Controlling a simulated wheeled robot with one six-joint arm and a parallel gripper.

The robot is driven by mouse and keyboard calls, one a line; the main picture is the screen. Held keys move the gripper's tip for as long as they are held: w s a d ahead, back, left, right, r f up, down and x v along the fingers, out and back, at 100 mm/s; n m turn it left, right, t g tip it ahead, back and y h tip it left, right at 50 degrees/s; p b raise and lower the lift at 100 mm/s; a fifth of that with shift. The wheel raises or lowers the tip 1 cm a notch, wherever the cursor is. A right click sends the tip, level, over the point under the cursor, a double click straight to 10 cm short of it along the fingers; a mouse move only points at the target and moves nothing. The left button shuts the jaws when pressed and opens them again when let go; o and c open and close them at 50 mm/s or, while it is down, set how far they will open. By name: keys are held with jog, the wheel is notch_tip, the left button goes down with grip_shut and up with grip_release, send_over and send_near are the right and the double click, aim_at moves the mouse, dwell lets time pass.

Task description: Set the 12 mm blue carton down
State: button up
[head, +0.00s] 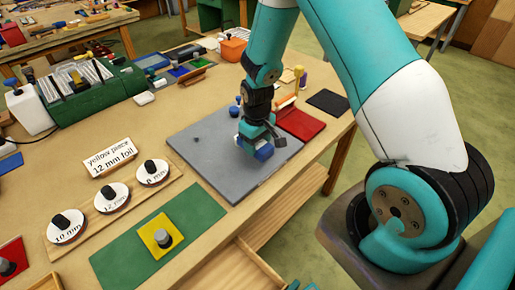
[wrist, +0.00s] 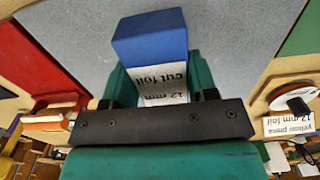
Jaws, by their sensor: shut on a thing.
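The blue carton (wrist: 150,42) is in my gripper (wrist: 155,85), between its teal fingers in the wrist view. Its white label reads "12 mm cut foil", upside down there. In the head view the blue carton (head: 264,152) shows at the tip of my gripper (head: 254,138), low over the right part of the grey mat (head: 205,150). My gripper is shut on it. I cannot tell whether the carton touches the mat.
A sign (head: 110,157) reads "yellow piece 12 mm foil", near several foil rolls (head: 112,198). A yellow piece (head: 156,228) lies on a green mat (head: 130,258). The grey mat's left half is mostly clear.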

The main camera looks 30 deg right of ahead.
jog(key=shift+f+p, duration=0.3)
jog(key=shift+f, duration=1.35)
jog(key=shift+f, duration=0.15)
jog(key=o, duration=0.9)
jog(key=shift+o, duration=0.2)
